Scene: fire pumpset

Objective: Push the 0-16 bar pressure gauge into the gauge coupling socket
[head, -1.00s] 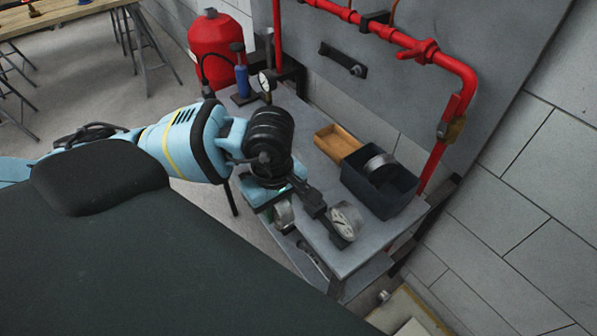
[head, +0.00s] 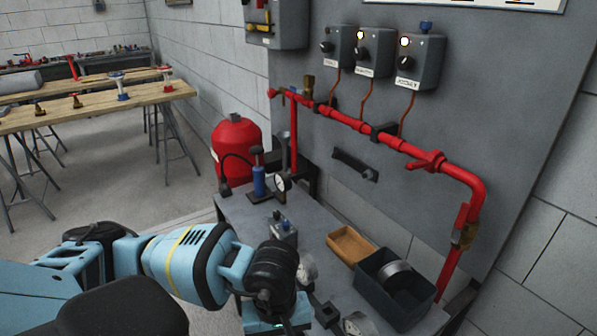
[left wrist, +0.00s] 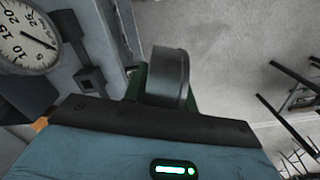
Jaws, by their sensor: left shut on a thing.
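My left gripper (head: 285,325) is low over the bench, its fingers partly cut off by the bottom edge in the head view. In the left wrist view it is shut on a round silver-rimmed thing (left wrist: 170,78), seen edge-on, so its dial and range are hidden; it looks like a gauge. A different white-faced gauge marked up to 25 (left wrist: 28,38) shows at the upper left there. In the head view one gauge (head: 357,323) lies at the bottom edge, and a pale round one (head: 307,268) is half hidden behind my wrist. I cannot make out the coupling socket. My right gripper is not in view.
A grey bench (head: 325,225) carries a wooden tray (head: 350,246), a dark bin (head: 395,285) with a metal ring, a small switch box (head: 283,230) and a blue hand pump (head: 259,180). Red pipework (head: 345,122) runs along the panel behind. A red tank (head: 236,145) stands beyond.

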